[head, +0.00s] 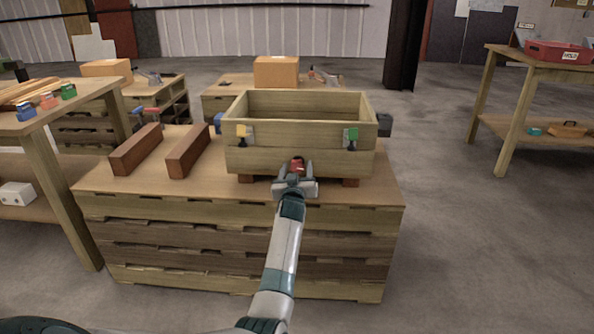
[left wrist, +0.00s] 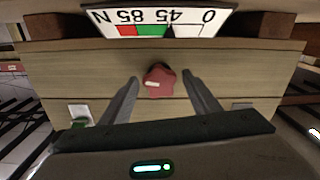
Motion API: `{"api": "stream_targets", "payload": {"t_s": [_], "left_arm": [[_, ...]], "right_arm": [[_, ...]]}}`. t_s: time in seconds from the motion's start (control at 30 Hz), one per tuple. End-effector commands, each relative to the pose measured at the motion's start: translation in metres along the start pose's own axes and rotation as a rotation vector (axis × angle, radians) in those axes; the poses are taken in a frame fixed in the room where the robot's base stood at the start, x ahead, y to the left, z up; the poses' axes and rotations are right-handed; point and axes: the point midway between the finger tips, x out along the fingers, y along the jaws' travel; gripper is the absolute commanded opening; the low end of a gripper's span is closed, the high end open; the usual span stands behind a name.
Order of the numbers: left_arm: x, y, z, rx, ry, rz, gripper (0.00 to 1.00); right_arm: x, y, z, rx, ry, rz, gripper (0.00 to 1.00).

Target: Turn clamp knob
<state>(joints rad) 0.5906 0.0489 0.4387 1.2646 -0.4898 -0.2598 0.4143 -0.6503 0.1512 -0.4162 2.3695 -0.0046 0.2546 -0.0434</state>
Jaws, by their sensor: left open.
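A red clamp knob (head: 297,165) sits on the front wall of an open wooden box (head: 250,158). In the left wrist view the red knob (left wrist: 159,82) lies between the fingers, with a gap visible on each side. My left gripper (head: 296,171) is open and reaches to the box front; it also shows in the left wrist view (left wrist: 160,77). A white gauge strip (left wrist: 160,22) with green and red bands and the numbers 0, 45, 85 shows upside down near the knob. My right gripper is in no view.
The box stands on a pallet-like workbench (head: 130,190). A yellow piece (head: 242,131) and a green piece (head: 351,134) are on its front. Two dark red-brown beams (head: 137,150) (head: 188,152) lie to its left. The bench top right of the box is mostly clear.

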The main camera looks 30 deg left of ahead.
Motion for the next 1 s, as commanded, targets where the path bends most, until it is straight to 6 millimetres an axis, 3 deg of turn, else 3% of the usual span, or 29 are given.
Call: {"api": "stream_targets", "payload": {"t_s": [0.43,0.6,1.0], "left_arm": [[0.0059,-0.0002,-0.0005,0.001,0.0,0.0,0.56],[0.0058,-0.0001,-0.0004,0.001,0.0,0.0,0.15],[0.0057,0.0,-0.0005,0.045,0.0,0.0,0.15]], "right_arm": [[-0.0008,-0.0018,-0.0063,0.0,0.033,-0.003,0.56],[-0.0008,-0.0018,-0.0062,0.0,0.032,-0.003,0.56],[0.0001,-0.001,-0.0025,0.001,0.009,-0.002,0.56]]}}
